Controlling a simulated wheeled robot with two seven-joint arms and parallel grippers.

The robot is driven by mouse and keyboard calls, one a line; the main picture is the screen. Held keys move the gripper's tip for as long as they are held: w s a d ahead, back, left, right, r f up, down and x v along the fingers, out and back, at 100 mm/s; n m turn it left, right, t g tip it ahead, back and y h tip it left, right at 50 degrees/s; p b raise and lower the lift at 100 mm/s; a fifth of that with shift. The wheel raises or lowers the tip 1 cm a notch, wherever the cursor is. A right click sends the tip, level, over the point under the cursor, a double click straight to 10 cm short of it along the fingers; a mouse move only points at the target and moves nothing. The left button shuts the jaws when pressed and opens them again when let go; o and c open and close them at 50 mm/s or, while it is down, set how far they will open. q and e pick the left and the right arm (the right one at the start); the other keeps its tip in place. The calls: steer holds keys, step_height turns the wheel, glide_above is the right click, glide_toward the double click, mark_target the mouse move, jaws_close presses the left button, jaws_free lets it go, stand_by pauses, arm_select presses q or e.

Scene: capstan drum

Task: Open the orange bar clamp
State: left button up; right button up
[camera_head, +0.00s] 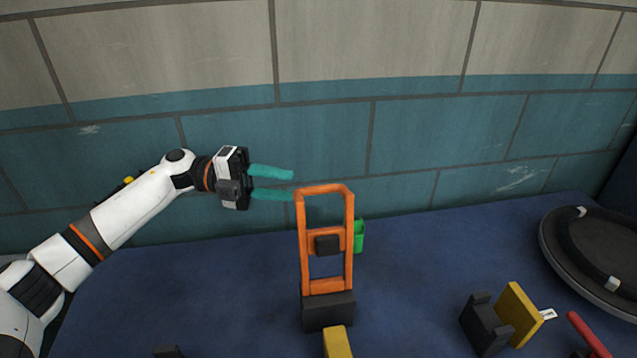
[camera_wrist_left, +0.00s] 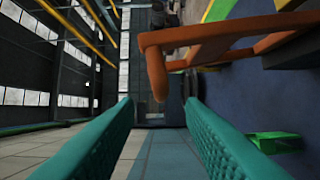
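The orange bar clamp (camera_head: 349,240) stands upright on a dark base block (camera_head: 328,311) on the blue surface. It is a tall orange frame with a crosspiece holding a black block (camera_head: 327,244) about midway up. My left gripper (camera_head: 293,185) is open and empty, with teal fingers pointing right at the height of the clamp's top bar, at its left. In the left wrist view the open fingers (camera_wrist_left: 160,125) show with the clamp's orange top corner (camera_wrist_left: 155,60) ahead of and above the gap between them. I cannot tell if they touch. My right gripper is not in view.
A green piece (camera_head: 359,236) stands behind the clamp. A yellow block (camera_head: 337,343) is in front of it. A black and yellow clamp-like item (camera_head: 517,312), a red bar (camera_head: 588,334) and a round dark tray (camera_head: 556,252) lie at right. A tiled wall rises behind.

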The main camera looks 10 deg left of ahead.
mark_target(307, 189)
arm_select(q)
steer(key=d, duration=0.3)
steer(key=d+p, duration=0.1)
steer(key=d, duration=0.3)
steer(key=shift+w+d+f, duration=0.15)
steer(key=shift+w+d, duration=0.05)
steer(key=shift+d, duration=0.05)
jaws_close()
